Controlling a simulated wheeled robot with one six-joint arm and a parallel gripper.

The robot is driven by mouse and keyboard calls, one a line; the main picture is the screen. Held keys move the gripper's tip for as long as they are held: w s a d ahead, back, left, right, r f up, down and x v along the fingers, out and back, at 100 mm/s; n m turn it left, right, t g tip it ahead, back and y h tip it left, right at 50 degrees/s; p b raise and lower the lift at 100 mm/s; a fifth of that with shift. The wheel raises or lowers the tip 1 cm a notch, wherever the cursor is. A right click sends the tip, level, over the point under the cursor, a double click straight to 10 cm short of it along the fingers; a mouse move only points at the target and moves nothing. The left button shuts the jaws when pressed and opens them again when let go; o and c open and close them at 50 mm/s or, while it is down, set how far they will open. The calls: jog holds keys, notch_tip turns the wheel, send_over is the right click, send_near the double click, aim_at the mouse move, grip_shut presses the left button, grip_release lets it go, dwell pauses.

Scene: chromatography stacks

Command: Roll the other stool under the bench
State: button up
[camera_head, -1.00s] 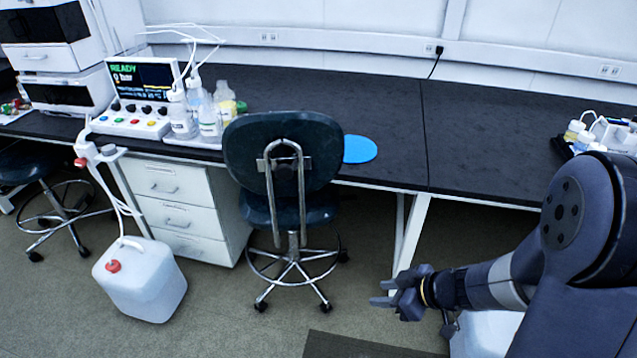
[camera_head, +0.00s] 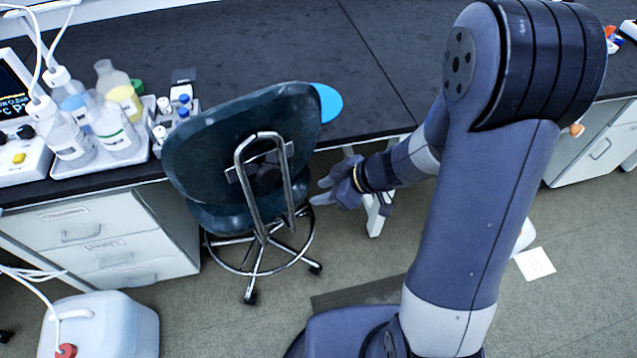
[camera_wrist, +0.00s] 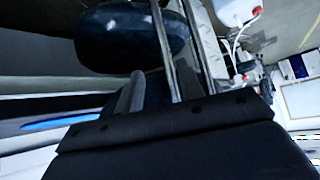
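The stool has a dark blue-black backrest (camera_head: 228,150), a dark seat (camera_head: 222,217) and chrome back bars (camera_head: 242,175) over a wheeled base with a foot ring. It stands upright at the bench's front edge, right of the drawers, its back towards me. In the wrist view, the chrome bars (camera_wrist: 163,45) and a dark rounded pad (camera_wrist: 125,37) are close ahead. My gripper (camera_head: 320,191) is just right of the stool's seat and bars in the head view, fingers apart and seemingly empty. Contact cannot be told. The bench (camera_head: 290,45) has a dark top.
A white drawer unit (camera_head: 110,245) is left of the stool and a white bench leg (camera_head: 374,215) is to its right. A white jug (camera_head: 105,325) stands on the floor at lower left. Bottles in a tray (camera_head: 152,150) and a blue disc (camera_head: 328,103) are on the bench.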

jog(key=shift+o, duration=0.6)
jog(key=shift+a+f, duration=0.1)
jog(key=b+x, duration=0.4)
jog(key=x, duration=0.6)
jog(key=shift+a+f+b, duration=0.25)
jog(key=shift+b, duration=0.1)
jog(key=shift+w, duration=0.1)
jog(key=shift+c, duration=0.2)
grip_shut()
jog(key=shift+w+r, duration=0.1)
jog(key=shift+w, duration=0.05)
